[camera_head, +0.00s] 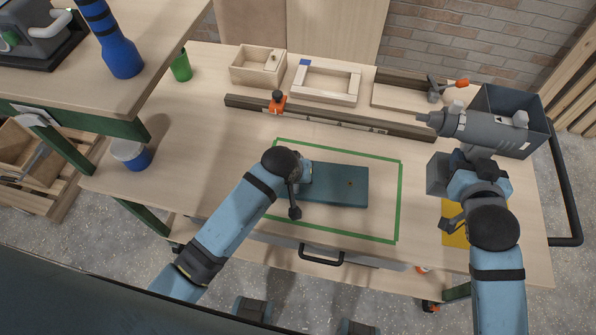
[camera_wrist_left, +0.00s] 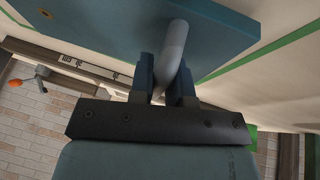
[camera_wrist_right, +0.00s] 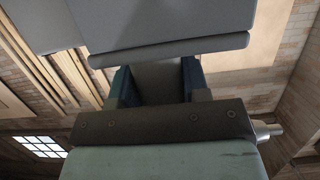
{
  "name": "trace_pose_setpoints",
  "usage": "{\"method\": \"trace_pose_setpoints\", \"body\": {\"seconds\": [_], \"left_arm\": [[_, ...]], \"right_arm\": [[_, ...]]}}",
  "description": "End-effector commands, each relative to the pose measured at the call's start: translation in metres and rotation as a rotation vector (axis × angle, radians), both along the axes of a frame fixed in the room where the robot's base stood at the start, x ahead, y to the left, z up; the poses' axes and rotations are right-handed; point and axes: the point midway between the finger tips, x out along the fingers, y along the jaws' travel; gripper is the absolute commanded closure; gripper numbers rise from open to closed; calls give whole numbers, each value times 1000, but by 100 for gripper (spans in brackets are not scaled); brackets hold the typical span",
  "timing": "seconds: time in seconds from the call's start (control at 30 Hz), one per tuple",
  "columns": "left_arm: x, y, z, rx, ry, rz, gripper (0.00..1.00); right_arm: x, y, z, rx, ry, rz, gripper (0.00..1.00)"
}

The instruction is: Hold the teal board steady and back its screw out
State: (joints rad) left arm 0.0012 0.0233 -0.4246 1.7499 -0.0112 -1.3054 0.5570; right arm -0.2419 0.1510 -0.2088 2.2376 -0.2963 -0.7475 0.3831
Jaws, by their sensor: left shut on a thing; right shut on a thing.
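The teal board (camera_head: 335,187) lies on the workbench inside a green taped rectangle. A small screw (camera_head: 349,183) shows as a dark dot on the board's top; a dot on the board also shows in the left wrist view (camera_wrist_left: 45,13). My left gripper (camera_head: 298,181) is at the board's left end. In the left wrist view its fingers are shut on a grey bar handle (camera_wrist_left: 173,52) on the board. My right gripper (camera_head: 472,162) is shut on the grip of a grey power driver (camera_head: 480,126), also seen in the right wrist view (camera_wrist_right: 158,82). The driver's tip points left, apart from the board.
A dark grey bin (camera_head: 540,125) stands behind the driver. A hammer (camera_head: 436,90), wooden trays (camera_head: 258,65) and a rail with an orange clamp (camera_head: 277,101) line the back. A yellow sheet (camera_head: 455,232) lies below my right gripper. The taped area right of the board is clear.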

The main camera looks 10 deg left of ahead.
Motion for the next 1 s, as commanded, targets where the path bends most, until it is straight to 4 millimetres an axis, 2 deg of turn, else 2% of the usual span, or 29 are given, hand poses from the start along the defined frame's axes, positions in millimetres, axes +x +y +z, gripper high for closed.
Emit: {"method": "trace_pose_setpoints", "body": {"seconds": [1.0], "left_arm": [[1,0,-7,-10,-3,-6,100]], "right_arm": [[0,0,2,0,-5,0,100]]}}
